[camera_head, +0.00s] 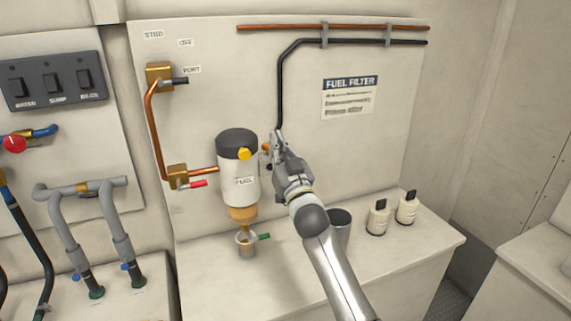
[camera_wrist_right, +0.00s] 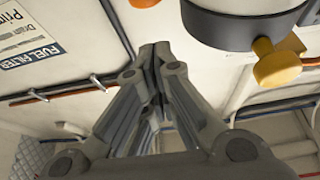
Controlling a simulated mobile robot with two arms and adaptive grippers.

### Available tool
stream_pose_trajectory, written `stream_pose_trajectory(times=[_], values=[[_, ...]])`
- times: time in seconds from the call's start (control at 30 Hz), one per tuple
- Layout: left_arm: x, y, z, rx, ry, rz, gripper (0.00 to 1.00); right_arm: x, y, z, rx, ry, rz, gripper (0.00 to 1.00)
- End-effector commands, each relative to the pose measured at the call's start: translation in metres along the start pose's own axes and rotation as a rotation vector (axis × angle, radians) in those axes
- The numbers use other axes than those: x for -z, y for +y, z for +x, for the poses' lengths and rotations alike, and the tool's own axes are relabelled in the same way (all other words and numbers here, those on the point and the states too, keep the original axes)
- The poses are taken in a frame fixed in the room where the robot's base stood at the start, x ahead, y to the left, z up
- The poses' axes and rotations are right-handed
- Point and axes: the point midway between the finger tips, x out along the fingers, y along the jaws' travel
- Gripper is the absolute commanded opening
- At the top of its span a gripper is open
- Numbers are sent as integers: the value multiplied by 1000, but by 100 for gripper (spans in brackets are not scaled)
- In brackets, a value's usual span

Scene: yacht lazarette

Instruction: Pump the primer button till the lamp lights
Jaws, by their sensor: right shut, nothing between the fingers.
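The fuel filter (camera_head: 240,185) is a white cylinder with a black head, mounted on the back panel. A yellow round knob (camera_head: 244,154) sticks out of its head and shows large in the wrist view (camera_wrist_right: 278,66). A small orange part (camera_head: 266,147) sits right of the head, partly behind my fingers; an orange piece (camera_wrist_right: 145,3) also shows at the top edge of the wrist view. My right gripper (camera_head: 275,140) is shut and empty, just right of the filter head, apart from the yellow knob. I cannot make out a lit lamp. My left gripper is out of view.
A cup (camera_head: 246,243) stands under the filter's amber bowl. Brass valves with a copper pipe (camera_head: 153,125) are left of the filter.

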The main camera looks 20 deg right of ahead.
Motion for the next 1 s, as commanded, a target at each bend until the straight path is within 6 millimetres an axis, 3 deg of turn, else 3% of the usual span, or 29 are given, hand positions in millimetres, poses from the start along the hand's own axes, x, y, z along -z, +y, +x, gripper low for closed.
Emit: stream_pose_trajectory(times=[0.2, 0.4, 1.0], values=[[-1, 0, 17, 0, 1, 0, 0, -2, 0, -40, 1, 3, 1, 0], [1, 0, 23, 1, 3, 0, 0, 0, 0, -60, 1, 4, 0, 0], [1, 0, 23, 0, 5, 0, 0, 2, 0, -64, 1, 4, 1, 0]])
